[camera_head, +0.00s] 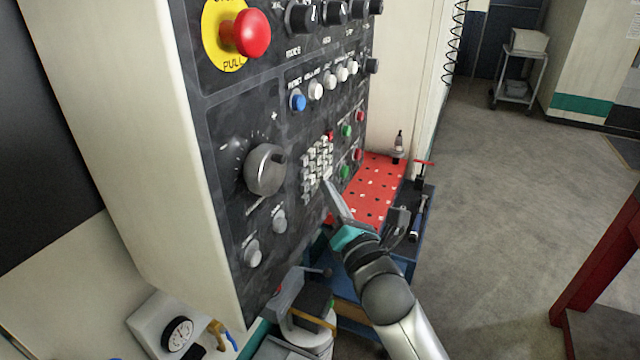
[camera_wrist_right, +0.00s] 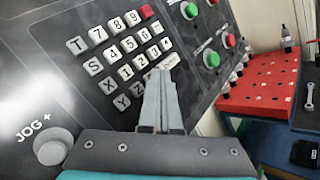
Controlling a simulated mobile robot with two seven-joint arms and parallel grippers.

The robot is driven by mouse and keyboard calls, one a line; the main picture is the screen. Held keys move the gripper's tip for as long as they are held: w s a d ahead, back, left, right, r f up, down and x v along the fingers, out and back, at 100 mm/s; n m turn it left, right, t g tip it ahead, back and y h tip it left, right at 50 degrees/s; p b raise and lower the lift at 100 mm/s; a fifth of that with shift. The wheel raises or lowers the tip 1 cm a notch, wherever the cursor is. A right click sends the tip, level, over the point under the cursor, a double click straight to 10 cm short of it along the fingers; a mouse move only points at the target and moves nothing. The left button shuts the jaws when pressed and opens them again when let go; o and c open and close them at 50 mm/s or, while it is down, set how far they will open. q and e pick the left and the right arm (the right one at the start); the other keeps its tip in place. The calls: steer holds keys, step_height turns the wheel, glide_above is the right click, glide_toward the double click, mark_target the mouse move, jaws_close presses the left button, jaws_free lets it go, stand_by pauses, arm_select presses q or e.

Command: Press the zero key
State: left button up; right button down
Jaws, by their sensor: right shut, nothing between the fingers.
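The keypad (camera_head: 316,160) is a block of small pale keys on the dark control panel. In the right wrist view its keys (camera_wrist_right: 126,72) show letters and digits, with a red key (camera_wrist_right: 146,11) at the top right. The bottom row shows Y (camera_wrist_right: 122,102) and Z (camera_wrist_right: 138,89); the zero key cannot be made out, and my fingers cover part of this row. My right gripper (camera_head: 327,184) is shut and empty, its tips at the keypad's lower edge; it also shows in the right wrist view (camera_wrist_right: 161,72). Whether the tips touch a key is unclear. My left gripper is out of view.
A large dial (camera_head: 265,169) and grey knobs sit left of the keypad. Green and red buttons (camera_head: 359,117) are to its right. A red emergency stop (camera_head: 251,33) is above. A red perforated tray (camera_head: 374,190) stands behind my right gripper.

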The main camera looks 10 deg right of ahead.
steer(key=shift+d, duration=0.1)
steer(key=shift+s+d+p, duration=0.35)
steer(key=shift+s+d, duration=0.1)
steer(key=shift+d, duration=0.1)
steer(key=s+d, duration=0.1)
steer(key=s+d+p, duration=0.1)
steer(key=d, duration=0.2)
steer(key=shift+s+d, duration=0.1)
steer(key=shift+s, duration=0.3)
stand_by(2.1)
